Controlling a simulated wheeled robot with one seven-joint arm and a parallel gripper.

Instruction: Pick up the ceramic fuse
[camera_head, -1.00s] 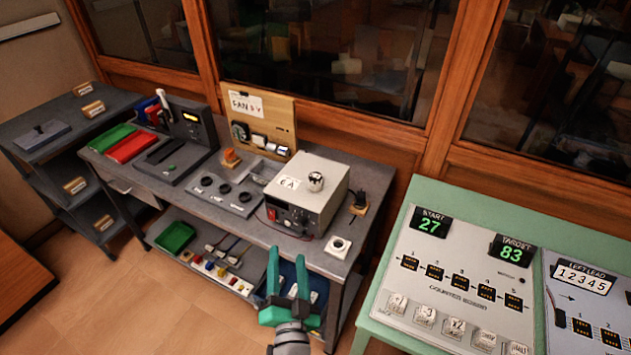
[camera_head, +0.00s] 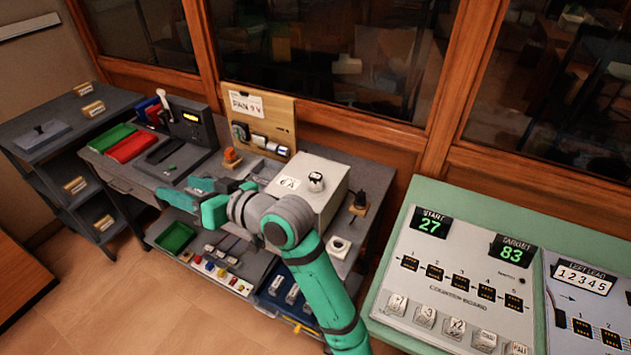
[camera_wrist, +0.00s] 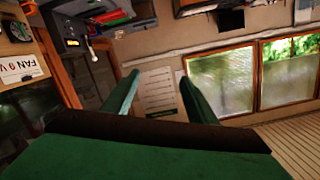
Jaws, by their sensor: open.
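My gripper (camera_head: 180,190) is above the front middle of the grey workbench (camera_head: 362,186), its fingers pointing left. In the wrist view its two green fingers (camera_wrist: 159,76) are apart with nothing between them. I cannot tell for sure which thing is the ceramic fuse. A small white and dark cylinder (camera_head: 316,181) stands on the light box marked 6 A (camera_head: 325,208). Small pale pieces lie in a blue bin (camera_head: 276,303) on the lower shelf. My arm hides much of the bench front and the box's front face.
A red tray (camera_head: 131,147) and a green tray (camera_head: 112,137) lie at the bench's left, beside a dark device with a display (camera_head: 190,118). A wooden fan board (camera_head: 270,108) stands behind. A pale green table with counter panels (camera_head: 450,268) is at the right. Floor is clear in front left.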

